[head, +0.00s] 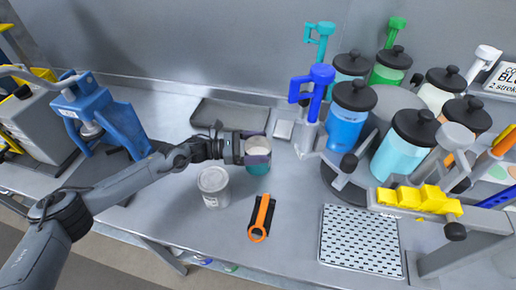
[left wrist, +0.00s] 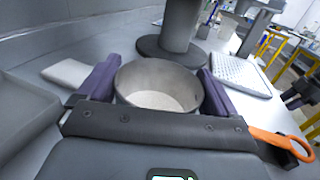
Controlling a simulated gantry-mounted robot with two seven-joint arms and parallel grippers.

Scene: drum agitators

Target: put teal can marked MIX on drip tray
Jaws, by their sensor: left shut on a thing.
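The teal can (head: 258,168) is open-topped, with a pale inside, and stands upright near the middle of the bench in the head view. My left gripper (head: 257,150) is shut around its upper part. In the left wrist view the can's open mouth (left wrist: 157,88) lies between my left gripper's two purple fingers (left wrist: 158,85). No MIX marking can be read; the fingers cover part of the side. The white perforated tray (head: 361,241), likely the drip tray, lies empty at front right. My right gripper seems to show as a dark shape (left wrist: 298,95) at the left wrist view's right edge.
A pale grey can (head: 214,187) stands left of the teal can. An orange-handled tool (head: 261,217) lies in front. A grey shallow tray (head: 228,115) is behind. The carousel of coloured canisters (head: 346,115) stands at right, and the bench between tool and perforated tray is clear.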

